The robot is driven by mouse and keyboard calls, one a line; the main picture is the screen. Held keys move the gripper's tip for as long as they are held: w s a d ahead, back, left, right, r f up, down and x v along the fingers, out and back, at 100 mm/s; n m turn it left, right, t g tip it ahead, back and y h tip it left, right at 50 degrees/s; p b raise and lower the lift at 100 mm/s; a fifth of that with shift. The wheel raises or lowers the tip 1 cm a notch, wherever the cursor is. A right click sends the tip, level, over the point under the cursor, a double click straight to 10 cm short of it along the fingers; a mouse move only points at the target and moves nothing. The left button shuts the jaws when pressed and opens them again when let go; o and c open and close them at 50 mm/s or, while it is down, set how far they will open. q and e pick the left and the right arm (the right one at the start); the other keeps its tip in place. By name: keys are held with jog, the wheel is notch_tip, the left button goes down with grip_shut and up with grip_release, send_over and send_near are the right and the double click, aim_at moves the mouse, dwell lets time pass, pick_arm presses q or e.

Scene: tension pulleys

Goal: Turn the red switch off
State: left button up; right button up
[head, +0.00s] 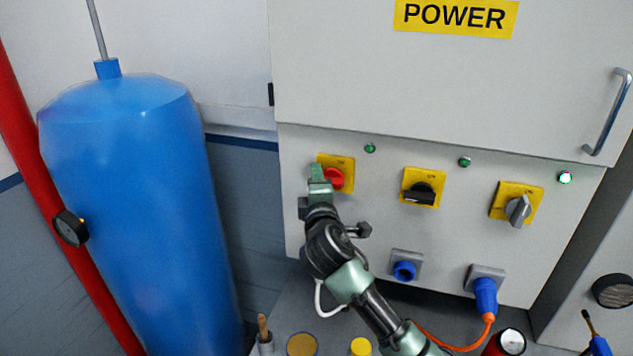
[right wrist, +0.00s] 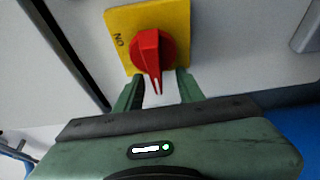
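The red switch (head: 335,179) is a rotary knob on a yellow plate (head: 345,163), at the left of the row on the grey power cabinet. In the right wrist view the red switch (right wrist: 152,55) has its ridge, with a white mark, pointing down toward my gripper. The letters "ON" stand at the left of the plate. My right gripper (head: 319,173) is in front of the switch and hides part of it. In the wrist view its fingers (right wrist: 160,82) are apart, one on each side of the ridge's tip, with visible gaps. My left gripper is not in view.
A black switch (head: 422,193) and a grey switch (head: 519,209) sit to the right, with small lamps above. Blue sockets (head: 404,270) are below. A blue tank (head: 130,200) and red pipe (head: 50,190) stand at left. Several small items stand below the cabinet.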

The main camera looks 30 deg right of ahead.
jog(key=shift+s+a, duration=0.2)
jog(key=shift+s, duration=0.1)
jog(key=b+v, duration=0.3)
jog(key=v, duration=0.4)
jog(key=shift+s, duration=0.1)
